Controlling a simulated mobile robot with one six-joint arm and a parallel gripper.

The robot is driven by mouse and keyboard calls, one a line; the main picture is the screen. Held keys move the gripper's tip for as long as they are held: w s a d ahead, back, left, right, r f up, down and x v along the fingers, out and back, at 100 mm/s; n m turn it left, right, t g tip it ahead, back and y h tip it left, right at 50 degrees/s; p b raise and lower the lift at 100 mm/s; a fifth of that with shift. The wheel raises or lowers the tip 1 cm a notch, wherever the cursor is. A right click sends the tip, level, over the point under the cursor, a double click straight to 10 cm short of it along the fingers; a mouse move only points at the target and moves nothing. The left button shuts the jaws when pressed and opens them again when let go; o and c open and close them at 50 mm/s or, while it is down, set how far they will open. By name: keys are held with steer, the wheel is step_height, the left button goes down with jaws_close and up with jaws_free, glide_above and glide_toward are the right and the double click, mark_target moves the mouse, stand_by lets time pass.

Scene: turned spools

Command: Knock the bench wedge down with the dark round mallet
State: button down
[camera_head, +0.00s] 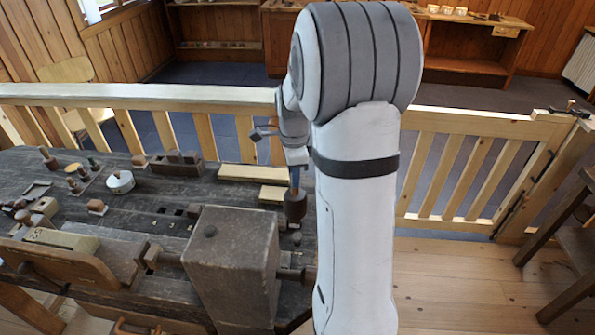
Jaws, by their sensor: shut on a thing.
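My gripper (297,161) is small in view, just left of my white arm, with its end pointing down. It is shut on the upright handle of the dark round mallet (295,205). The mallet's head hangs below the gripper, over the right end of the dark workbench (130,210). It is behind and to the right of the big brown wooden block; I cannot tell whether it touches the bench. I cannot single out the bench wedge for sure. A small round dark spot (211,231) shows on top of the block.
The big block (232,262) rises from the bench's front right. Pale boards (255,173), a white round tin (120,181) and several small turned pieces lie on the bench. A wooden railing (180,97) runs behind it. Open plank floor (455,285) lies at right.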

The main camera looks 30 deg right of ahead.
steer(key=shift+f, duration=0.45)
steer(key=shift+r+p, duration=1.2)
steer(key=shift+r, duration=0.55)
steer(key=shift+f, duration=0.1)
steer(key=shift+f+b, duration=1.55)
steer(key=shift+f, duration=0.45)
